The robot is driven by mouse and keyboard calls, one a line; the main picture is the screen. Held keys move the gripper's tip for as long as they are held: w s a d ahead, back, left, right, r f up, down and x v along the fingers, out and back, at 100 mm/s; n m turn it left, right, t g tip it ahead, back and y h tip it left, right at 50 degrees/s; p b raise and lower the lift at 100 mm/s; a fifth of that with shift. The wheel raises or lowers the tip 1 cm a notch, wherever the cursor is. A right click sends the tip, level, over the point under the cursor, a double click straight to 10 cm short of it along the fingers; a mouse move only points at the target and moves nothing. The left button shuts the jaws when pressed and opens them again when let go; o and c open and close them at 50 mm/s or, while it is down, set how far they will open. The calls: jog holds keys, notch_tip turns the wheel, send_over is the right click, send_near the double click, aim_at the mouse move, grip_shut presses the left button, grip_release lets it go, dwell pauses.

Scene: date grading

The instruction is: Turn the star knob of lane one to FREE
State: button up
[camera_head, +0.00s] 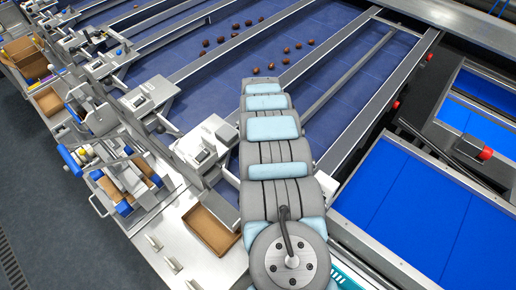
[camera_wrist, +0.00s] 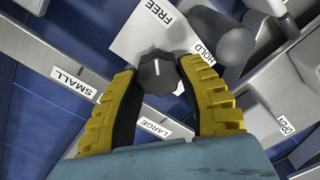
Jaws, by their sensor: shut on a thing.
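The star knob (camera_wrist: 157,78) is dark, with a short white mark on its face, and sits at the edge of a white plate (camera_wrist: 136,40) lettered FREE and HOLD. FREE (camera_wrist: 163,12) is above the knob in the wrist view, and HOLD (camera_wrist: 204,53) is to its upper right. The white mark runs nearly upright in the picture; I cannot tell for certain which word it points to. My gripper (camera_wrist: 158,72) has yellow ribbed fingers with dark inner pads, one on each side of the knob, shut on it. In the head view my arm hides the gripper and the knob.
In the wrist view, labels SMALL (camera_wrist: 74,83), LARGE (camera_wrist: 155,128) and OPEN (camera_wrist: 284,125) sit around the knob. A grey cylindrical part (camera_wrist: 222,35) stands close to the right finger. In the head view, dark dates (camera_head: 271,67) lie on the blue lanes, and a cardboard box (camera_head: 212,232) is left of my arm.

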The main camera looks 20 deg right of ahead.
jog(key=shift+f, duration=0.1)
jog(key=o, duration=1.2)
jog(key=shift+s, duration=0.1)
jog(key=shift+r, duration=3.8)
